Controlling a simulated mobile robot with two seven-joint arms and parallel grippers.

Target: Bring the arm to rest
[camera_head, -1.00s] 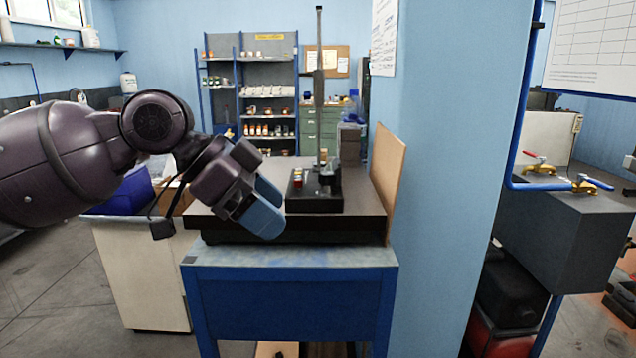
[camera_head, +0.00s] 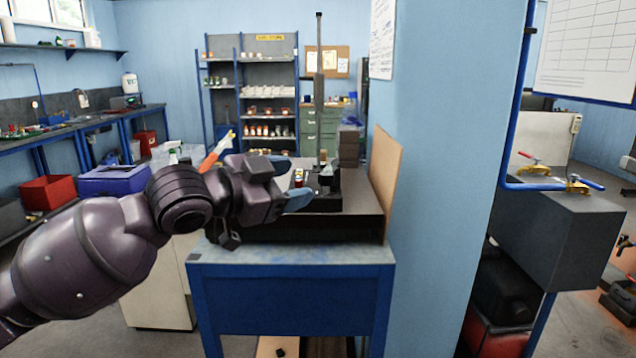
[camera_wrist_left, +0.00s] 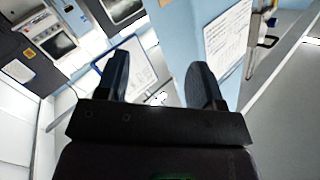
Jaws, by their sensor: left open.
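My left gripper (camera_head: 300,178) reaches in from the left over the near side of the dark-topped bench (camera_head: 365,222). Its blue-grey fingers point right, close in the picture to a small black stand with a tall upright post (camera_head: 319,95). I cannot tell the depth between them. In the left wrist view the two fingers of the gripper (camera_wrist_left: 158,72) are spread apart with nothing between them. The hand hides part of the bench's left side. My right gripper is not in view.
A tan board (camera_head: 386,175) stands along the bench's right edge, beside a blue wall pillar (camera_head: 450,180). A blue bin (camera_head: 112,181) and a red bin (camera_head: 46,191) lie left, beyond my arm. The blue bench front (camera_head: 290,312) is near.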

